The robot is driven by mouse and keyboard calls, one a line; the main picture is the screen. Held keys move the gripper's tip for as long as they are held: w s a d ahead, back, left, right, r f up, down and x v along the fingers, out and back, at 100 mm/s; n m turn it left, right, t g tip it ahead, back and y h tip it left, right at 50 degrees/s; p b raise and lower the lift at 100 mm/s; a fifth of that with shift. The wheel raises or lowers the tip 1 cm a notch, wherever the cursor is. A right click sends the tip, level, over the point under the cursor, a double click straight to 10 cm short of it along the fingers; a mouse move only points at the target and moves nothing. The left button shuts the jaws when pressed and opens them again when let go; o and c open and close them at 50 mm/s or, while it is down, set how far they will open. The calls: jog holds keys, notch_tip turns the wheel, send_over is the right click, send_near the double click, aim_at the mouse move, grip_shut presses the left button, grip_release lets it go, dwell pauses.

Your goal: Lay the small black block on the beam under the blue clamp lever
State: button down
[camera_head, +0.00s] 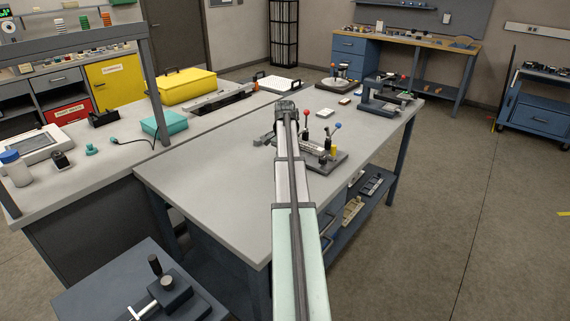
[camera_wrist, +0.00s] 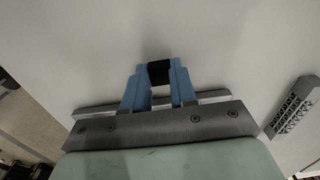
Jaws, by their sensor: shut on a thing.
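My gripper (camera_wrist: 159,82) has blue fingers shut on the small black block (camera_wrist: 159,71), which sits between the fingertips above the pale bench top. In the head view my arm hides the fingers and the block. The clamp fixture (camera_head: 338,161) stands on the bench just right of the arm's end. It has a lever with a blue knob (camera_head: 338,125) and one with a red knob (camera_head: 306,112), both raised. The beam lies low in the fixture and is partly hidden by my arm. A grey lattice piece (camera_wrist: 292,106), probably the beam, shows at the right of the wrist view.
The bench top (camera_head: 215,165) is clear left of my arm. Another device (camera_head: 378,97) and small white pieces (camera_head: 356,92) stand farther back. A teal box (camera_head: 162,124) and a yellow case (camera_head: 187,86) sit on the left counter.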

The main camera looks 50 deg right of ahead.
notch_tip(320, 180, up, 8)
jog(key=m, duration=0.1)
send_over(320, 149)
jog(key=shift+r, duration=0.4)
jog(key=shift+n, duration=0.5)
jog(key=shift+f, duration=0.15)
jog(key=shift+f, duration=1.95)
jog(key=shift+f, duration=0.4)
